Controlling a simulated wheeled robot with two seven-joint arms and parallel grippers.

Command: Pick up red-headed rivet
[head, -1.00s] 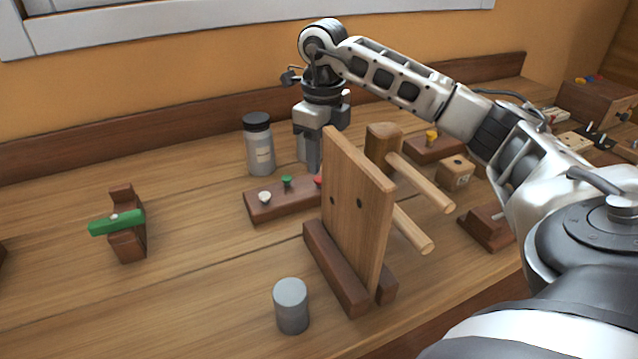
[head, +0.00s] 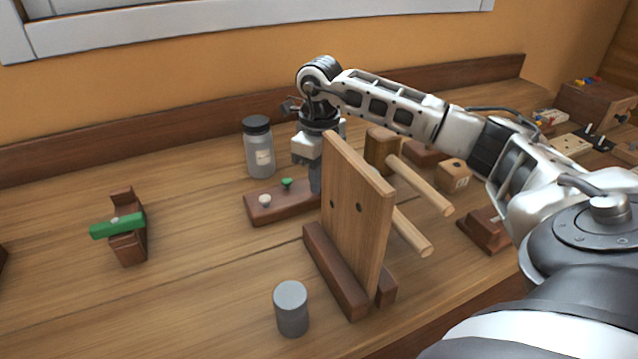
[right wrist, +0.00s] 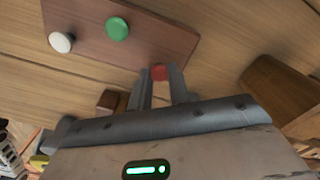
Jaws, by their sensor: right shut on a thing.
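The red-headed rivet (right wrist: 159,72) shows in the right wrist view between the fingertips of my right gripper (right wrist: 161,80), which is shut on it. In the head view my right gripper (head: 316,180) is low at the right end of the rivet block (head: 285,205), behind the upright wooden board, and the red head is hidden there. The dark wooden block also shows in the right wrist view (right wrist: 160,38), with a white-headed rivet (right wrist: 61,42) and a green-headed rivet (right wrist: 117,28) standing in it. I cannot tell whether the red rivet is clear of the block. My left gripper is not in view.
The upright board (head: 352,225) on its dark base stands close in front of the right gripper. A grey jar (head: 259,150) stands behind the block, a grey cylinder (head: 291,308) in front.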

